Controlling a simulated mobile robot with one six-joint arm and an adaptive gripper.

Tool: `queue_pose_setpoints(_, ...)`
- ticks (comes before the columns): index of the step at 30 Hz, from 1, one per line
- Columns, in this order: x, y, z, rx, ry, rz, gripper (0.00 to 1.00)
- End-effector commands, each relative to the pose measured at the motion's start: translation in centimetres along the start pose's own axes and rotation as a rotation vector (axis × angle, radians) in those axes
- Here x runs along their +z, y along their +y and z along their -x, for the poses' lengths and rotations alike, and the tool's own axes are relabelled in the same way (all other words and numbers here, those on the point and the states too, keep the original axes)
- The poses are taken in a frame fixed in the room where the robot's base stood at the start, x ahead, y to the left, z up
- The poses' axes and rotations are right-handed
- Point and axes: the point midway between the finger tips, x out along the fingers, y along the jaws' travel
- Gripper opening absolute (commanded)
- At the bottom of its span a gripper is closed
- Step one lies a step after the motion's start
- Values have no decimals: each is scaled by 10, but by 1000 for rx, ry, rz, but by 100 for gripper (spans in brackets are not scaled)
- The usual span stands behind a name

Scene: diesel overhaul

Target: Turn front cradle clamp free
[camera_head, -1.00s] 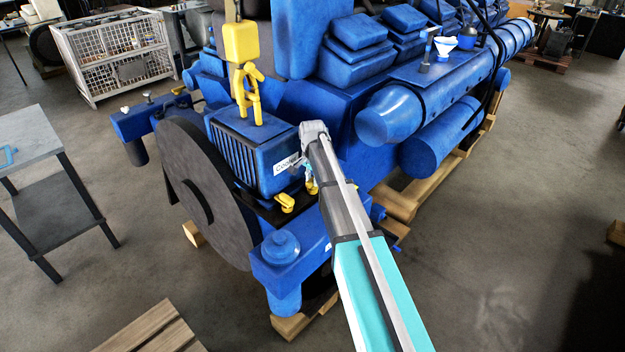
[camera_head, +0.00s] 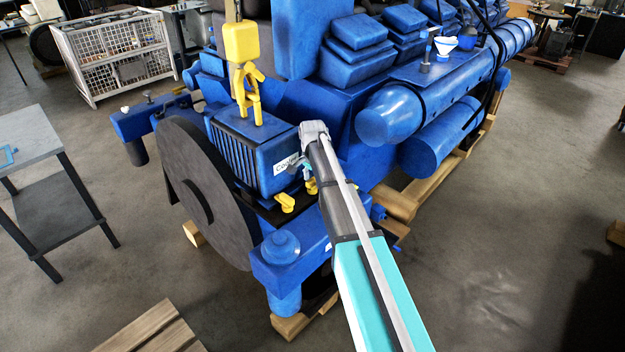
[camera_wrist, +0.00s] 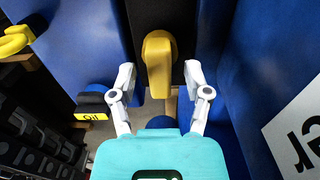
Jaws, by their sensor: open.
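A yellow clamp (camera_wrist: 158,62) with a rounded head and a short lever sits on a dark strip in the wrist view. The lever points toward my gripper. My gripper (camera_wrist: 162,82) is open, with one white finger on each side of the lever; I see no clear contact. In the head view my gripper (camera_head: 304,172) is at the corner of the blue cooler, mostly hidden by my arm. The nearby yellow clamp (camera_head: 311,187) is partly hidden there. Another yellow clamp (camera_head: 285,202) sits to its left, at the foot of the cooler (camera_head: 250,155).
A yellow hook (camera_head: 246,90) hangs over the cooler. A large dark disc (camera_head: 195,190) stands at its left. Blue engine parts (camera_head: 395,115) rise close behind my arm. Open floor lies at the right.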

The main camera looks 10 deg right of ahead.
Motion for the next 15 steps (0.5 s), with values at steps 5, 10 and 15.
queue_pose_setpoints(5,0,0,0,0,0,0,63)
queue_pose_setpoints(10,0,0,0,0,0,15,63)
queue_pose_setpoints(15,0,0,0,0,0,60,63)
